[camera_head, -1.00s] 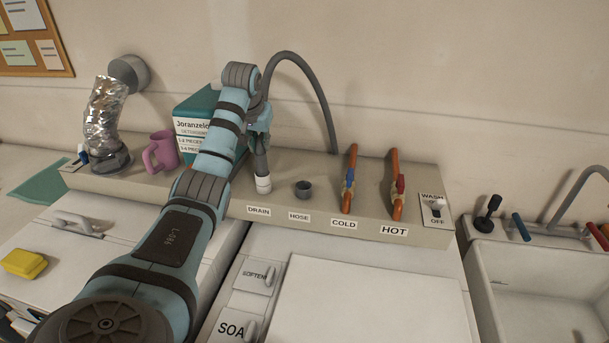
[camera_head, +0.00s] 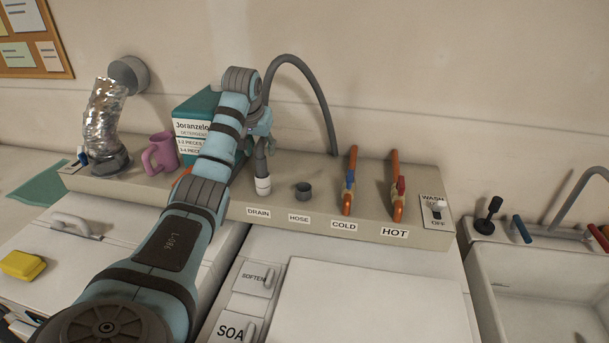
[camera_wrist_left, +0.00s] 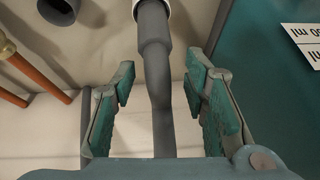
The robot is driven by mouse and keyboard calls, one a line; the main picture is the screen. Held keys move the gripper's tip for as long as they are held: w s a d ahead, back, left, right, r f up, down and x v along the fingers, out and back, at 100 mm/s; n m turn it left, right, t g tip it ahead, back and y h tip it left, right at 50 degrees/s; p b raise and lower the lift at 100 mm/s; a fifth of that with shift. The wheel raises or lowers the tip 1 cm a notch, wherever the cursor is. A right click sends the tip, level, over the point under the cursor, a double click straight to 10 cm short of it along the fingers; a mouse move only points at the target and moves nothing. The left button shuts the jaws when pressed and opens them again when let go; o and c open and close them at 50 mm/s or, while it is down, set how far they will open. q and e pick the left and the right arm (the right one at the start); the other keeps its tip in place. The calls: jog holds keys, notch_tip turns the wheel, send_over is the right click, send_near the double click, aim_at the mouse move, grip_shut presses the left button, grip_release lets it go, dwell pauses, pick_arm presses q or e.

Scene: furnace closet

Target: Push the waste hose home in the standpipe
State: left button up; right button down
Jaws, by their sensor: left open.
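The grey waste hose (camera_head: 328,112) arches up from behind the ledge and comes down to the white standpipe (camera_head: 263,186) above the DRAIN label. In the left wrist view the thicker end of the hose (camera_wrist_left: 153,28) meets the rim of the white standpipe (camera_wrist_left: 163,4); how deep it sits I cannot tell. My left gripper (camera_head: 264,142) is just above the standpipe, at the hose. In the left wrist view my left gripper (camera_wrist_left: 158,85) is open, one finger on each side of the hose, with gaps between. My right gripper is out of view.
A teal detergent box (camera_head: 192,140) stands close left of my left gripper, with a pink mug (camera_head: 160,152) beside it. A short grey pipe (camera_head: 303,191) and two orange pipes with valves (camera_head: 349,180) stand to the right on the ledge (camera_head: 330,211).

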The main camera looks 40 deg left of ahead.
pick_arm(q)
jog(key=p+v, duration=0.2)
jog(key=v, duration=0.4)
jog(key=shift+r+p, duration=0.3)
jog(key=shift+p, duration=0.1)
jog(key=shift+s+d+r, duration=0.3)
jog(key=shift+s+r, duration=0.05)
jog(key=shift+r, duration=0.2)
grip_shut()
jog(key=shift+f, duration=0.1)
dwell(0.8)
